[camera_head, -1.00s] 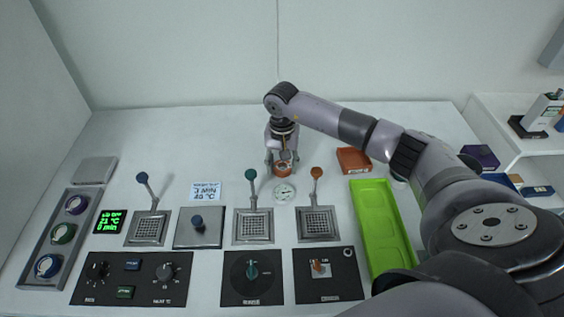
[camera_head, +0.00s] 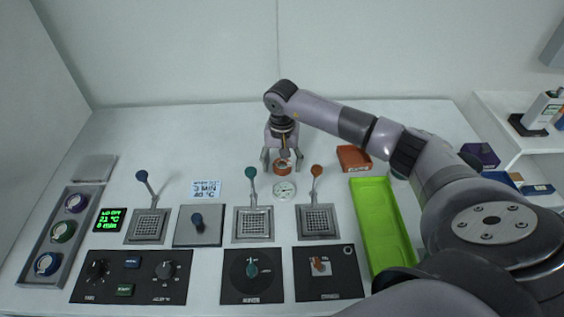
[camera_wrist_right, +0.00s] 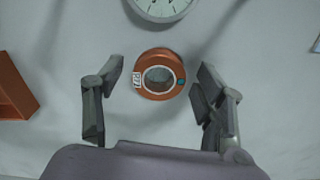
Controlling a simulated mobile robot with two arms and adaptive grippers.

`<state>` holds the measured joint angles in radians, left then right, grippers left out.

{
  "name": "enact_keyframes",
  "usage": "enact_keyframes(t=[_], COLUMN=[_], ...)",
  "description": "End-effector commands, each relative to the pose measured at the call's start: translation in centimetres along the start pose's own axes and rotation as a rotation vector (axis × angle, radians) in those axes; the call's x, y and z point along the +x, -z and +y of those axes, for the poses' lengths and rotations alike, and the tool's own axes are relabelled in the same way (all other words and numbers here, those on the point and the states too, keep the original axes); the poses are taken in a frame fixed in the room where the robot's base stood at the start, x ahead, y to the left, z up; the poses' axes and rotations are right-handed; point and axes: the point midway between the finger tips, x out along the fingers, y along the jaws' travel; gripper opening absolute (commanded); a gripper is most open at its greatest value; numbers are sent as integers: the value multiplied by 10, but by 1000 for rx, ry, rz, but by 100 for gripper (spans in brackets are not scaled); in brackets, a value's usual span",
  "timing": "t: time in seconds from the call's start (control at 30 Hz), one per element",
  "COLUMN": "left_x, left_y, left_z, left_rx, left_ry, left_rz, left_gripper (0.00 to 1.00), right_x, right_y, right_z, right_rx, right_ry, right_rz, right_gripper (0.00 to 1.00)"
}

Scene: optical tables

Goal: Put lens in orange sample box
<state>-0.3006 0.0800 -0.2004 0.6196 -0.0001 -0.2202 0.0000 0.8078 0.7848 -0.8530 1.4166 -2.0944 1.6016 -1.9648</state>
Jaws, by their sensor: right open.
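The lens, in a round orange mount with a dark grey centre, stands on the table; it shows in the wrist view (camera_wrist_right: 160,74) and in the head view (camera_head: 282,168). My right gripper (camera_head: 281,163) is open above it. In the wrist view the two fingers of the gripper (camera_wrist_right: 158,88) are on either side of the orange ring, with a gap on each side. The orange sample box (camera_head: 353,158) is on the table to the right of the gripper; its edge shows at the left in the wrist view (camera_wrist_right: 14,92). My left gripper is not in view.
A round white dial (camera_head: 284,190) lies just in front of the lens. Control panels and levers (camera_head: 252,190) fill the front. A green tray (camera_head: 383,225) is at the right. The table behind and left of the gripper is clear.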

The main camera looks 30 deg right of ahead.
Motion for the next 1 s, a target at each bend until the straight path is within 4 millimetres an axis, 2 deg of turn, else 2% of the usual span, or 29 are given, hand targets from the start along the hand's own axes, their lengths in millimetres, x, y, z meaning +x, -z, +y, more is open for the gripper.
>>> enact_keyframes(t=[0.03,0.17,0.5,0.63,0.73,0.87,1.0], left_x=[-4,7,26,29,33,54,81], left_y=[1,0,-1,-2,-2,-4,-6], left_z=[0,0,0,0,0,0,1], left_rx=[0,0,0,0,0,0,0], left_ry=[0,0,0,1,1,1,1], left_rz=[0,2,2,2,2,2,2], left_gripper=[0,0,0,0,0,0,0], right_x=[-5,-23,-95,-112,-119,-130,-148], right_y=[0,2,1,1,0,-4,-13], right_z=[0,-1,0,0,-1,-7,-10], right_rx=[0,-1,-1,1,6,80,230], right_ry=[1,3,3,2,1,-1,-10], right_rz=[0,5,5,2,3,29,74], right_gripper=[64,64,64,64,68,68,68])
